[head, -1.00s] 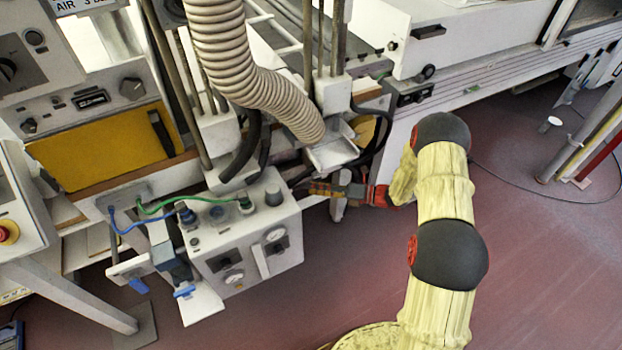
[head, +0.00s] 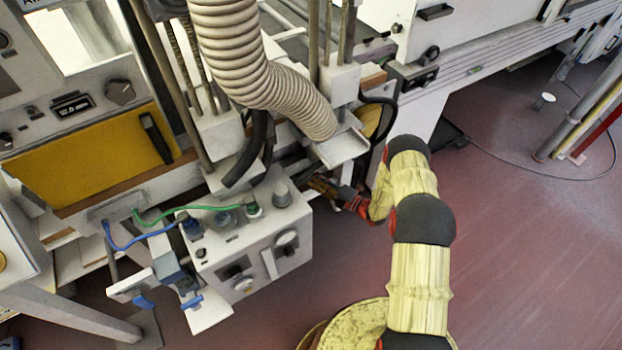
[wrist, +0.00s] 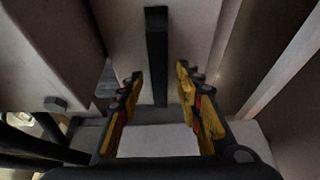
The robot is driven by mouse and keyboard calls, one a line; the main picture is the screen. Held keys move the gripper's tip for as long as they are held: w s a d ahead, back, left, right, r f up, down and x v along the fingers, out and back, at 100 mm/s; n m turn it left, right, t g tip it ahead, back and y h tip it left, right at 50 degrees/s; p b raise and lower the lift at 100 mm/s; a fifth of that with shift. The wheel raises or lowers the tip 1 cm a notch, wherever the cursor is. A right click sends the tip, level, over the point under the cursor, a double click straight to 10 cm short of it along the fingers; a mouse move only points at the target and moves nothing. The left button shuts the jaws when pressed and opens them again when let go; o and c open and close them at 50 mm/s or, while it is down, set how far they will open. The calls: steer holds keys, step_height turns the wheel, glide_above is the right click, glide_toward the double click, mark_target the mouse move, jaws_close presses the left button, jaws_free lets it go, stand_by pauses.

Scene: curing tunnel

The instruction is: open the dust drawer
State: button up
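In the wrist view a dark upright bar handle (wrist: 157,55) stands on a pale flat panel (wrist: 190,38), which looks like the dust drawer's front. My gripper (wrist: 158,80) is open, with one yellow-and-black finger on each side of the bar's line. The bar is ahead of the fingers, and I cannot tell whether they touch it. In the head view my gripper (head: 312,183) reaches in low beneath the hose outlet, partly hidden by the machine. I cannot make out the drawer front or its handle in that view.
A ribbed hose (head: 262,70) ends over a white tray (head: 343,149) just above my gripper. A control box with gauges (head: 255,245) stands close to the left. A yellow panel (head: 85,155) is further left. Open red floor (head: 535,250) lies to the right.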

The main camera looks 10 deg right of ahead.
steer(key=shift+x, duration=1.05)
steer(key=shift+c, duration=1.2)
jaws_close()
